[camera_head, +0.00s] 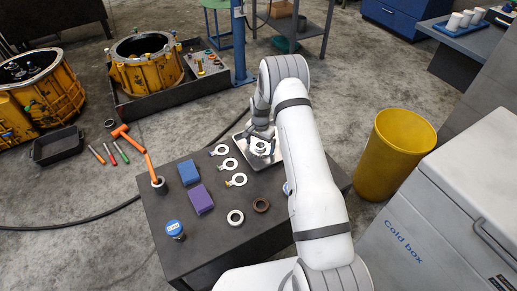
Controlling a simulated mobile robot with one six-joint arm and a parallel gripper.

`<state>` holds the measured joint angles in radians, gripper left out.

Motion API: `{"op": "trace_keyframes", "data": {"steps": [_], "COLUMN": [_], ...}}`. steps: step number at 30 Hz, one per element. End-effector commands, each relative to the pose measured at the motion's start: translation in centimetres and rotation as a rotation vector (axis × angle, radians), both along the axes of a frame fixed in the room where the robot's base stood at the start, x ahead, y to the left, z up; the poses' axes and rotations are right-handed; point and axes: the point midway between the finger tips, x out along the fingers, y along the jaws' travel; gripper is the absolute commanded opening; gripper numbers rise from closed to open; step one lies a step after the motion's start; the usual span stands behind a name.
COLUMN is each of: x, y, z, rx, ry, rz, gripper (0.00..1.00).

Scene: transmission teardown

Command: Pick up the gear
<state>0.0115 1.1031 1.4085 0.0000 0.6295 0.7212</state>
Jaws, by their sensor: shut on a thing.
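The gear (262,147) is a small silvery ring-like part, seen over the shallow metal tray (277,158) near the far edge of the dark worktable. My gripper (261,137) is at the gear and shut on it. My wrist and white forearm hide part of the gripper and the tray's right side. I cannot tell whether the gear still touches the tray.
Left of my arm on the table lie several pale rings with tabs (229,163), a white ring (235,217), a brown ring (261,205), blue (188,172) and purple (200,199) blocks, and a blue-capped jar (174,229). A yellow bin (392,160) stands right.

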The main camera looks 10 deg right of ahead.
Motion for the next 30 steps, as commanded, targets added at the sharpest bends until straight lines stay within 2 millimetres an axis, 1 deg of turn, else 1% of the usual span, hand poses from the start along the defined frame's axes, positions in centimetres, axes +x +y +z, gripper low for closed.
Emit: {"op": "trace_keyframes", "data": {"steps": [8,11,14,21,24,27,30], "x": [0.1,0.1,0.2,0.2,0.1,0.1,0.1], "y": [-0.1,-0.1,-0.1,-0.1,-0.1,-0.1,-0.1], "z": [0.2,0.9,2.3,6.9,8.4,9.4,10.0], "rx": [0.000,0.000,0.000,0.000,0.000,-0.001,-0.001], "ry": [-0.001,-0.003,-0.005,-0.005,-0.004,-0.004,-0.002], "rz": [-0.001,-0.001,-0.001,-0.001,-0.001,-0.001,-0.001], "gripper": [0.46,0.46,0.46,0.46,0.46,0.46,0.46]}}
